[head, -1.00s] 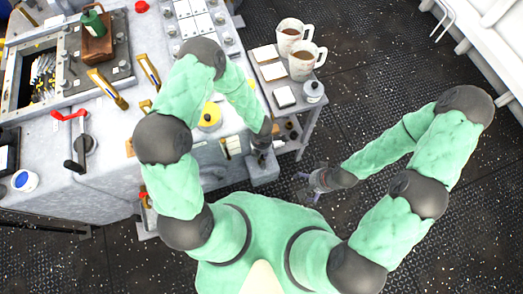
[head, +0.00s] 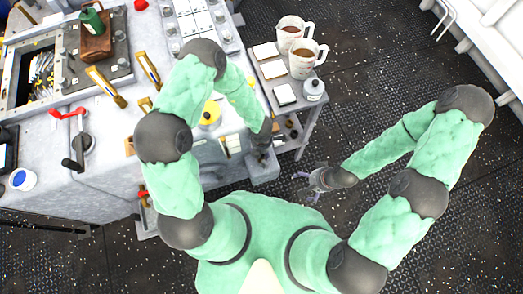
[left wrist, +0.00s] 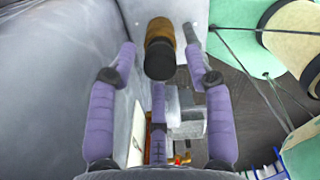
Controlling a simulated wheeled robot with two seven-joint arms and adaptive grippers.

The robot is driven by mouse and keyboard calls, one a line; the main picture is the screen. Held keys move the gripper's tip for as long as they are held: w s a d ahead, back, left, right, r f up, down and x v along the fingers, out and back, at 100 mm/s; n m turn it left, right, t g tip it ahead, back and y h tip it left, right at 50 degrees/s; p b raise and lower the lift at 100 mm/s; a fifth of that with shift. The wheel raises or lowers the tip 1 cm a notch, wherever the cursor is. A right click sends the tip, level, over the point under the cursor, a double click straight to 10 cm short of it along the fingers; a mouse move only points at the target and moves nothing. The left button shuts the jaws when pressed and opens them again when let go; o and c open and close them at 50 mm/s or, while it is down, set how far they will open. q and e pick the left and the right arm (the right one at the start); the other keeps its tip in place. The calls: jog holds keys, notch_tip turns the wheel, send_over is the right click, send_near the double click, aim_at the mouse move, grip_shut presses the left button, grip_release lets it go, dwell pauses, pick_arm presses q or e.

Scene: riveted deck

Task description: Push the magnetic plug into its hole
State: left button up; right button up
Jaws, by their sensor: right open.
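A short cylinder with a brown body and a dark end, seemingly the magnetic plug (left wrist: 160,60), shows in the left wrist view against a pale grey surface. My left gripper (left wrist: 162,70) has its purple fingers spread on both sides of it, with a visible gap on each side. Whether the plug sits in or outside a hole cannot be told. In the head view my left arm hides most of this area. My right gripper (head: 309,185) is open and empty above the dark floor, right of the bench.
The grey bench (head: 110,190) fills the left, with a red-handled lever (head: 72,115), a yellow round part (head: 209,115) and a white-and-blue cup (head: 23,180). A side shelf holds two mugs (head: 302,62) and a small bottle (head: 313,90).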

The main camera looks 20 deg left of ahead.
pick_arm(q)
jog(key=shift+r, duration=0.1)
notch_tip(320, 180, up, 12)
dwell(0.7)
jog(key=shift+s, duration=0.15)
dwell(0.4)
